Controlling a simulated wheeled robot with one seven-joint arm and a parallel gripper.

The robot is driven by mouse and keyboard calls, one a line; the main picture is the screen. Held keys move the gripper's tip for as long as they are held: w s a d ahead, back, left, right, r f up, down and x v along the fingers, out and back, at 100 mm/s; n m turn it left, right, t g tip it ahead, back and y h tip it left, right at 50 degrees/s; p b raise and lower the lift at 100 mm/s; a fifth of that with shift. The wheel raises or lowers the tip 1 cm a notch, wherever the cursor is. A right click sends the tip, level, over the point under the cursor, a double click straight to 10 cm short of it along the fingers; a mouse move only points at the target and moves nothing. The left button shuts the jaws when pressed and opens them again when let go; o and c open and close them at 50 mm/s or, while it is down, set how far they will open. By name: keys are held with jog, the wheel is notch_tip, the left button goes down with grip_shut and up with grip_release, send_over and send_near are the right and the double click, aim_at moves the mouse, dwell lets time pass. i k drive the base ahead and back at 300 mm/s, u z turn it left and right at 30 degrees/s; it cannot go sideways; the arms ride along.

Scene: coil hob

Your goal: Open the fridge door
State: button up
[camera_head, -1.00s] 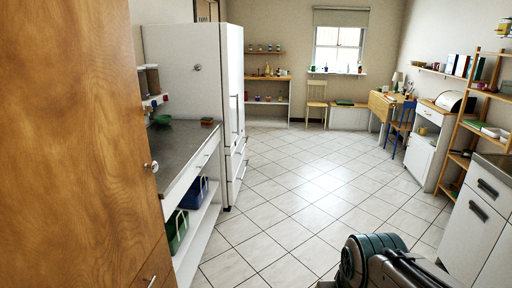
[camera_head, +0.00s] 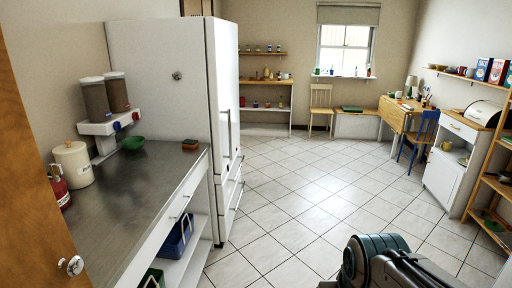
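The white fridge (camera_head: 165,85) stands left of centre in the head view, beyond the counter. Its side panel faces me. Its front, with the tall upper door (camera_head: 226,95) and drawers (camera_head: 231,200) below, faces right and shows at a steep angle. The upper door looks shut. A vertical handle (camera_head: 229,133) runs along it. Part of my arm (camera_head: 385,265) shows at the bottom right, well apart from the fridge. My gripper is not in view.
A metal-topped counter (camera_head: 150,190) with dispensers (camera_head: 108,105), a canister (camera_head: 74,163) and a green bowl (camera_head: 133,142) lies on the left. A wooden cabinet door (camera_head: 35,200) is close at the left edge. The tiled floor (camera_head: 300,190) is clear. Shelves and a blue chair (camera_head: 420,135) stand right.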

aim_at(221, 35)
jog(key=i, duration=3.1)
jog(key=z, duration=0.05)
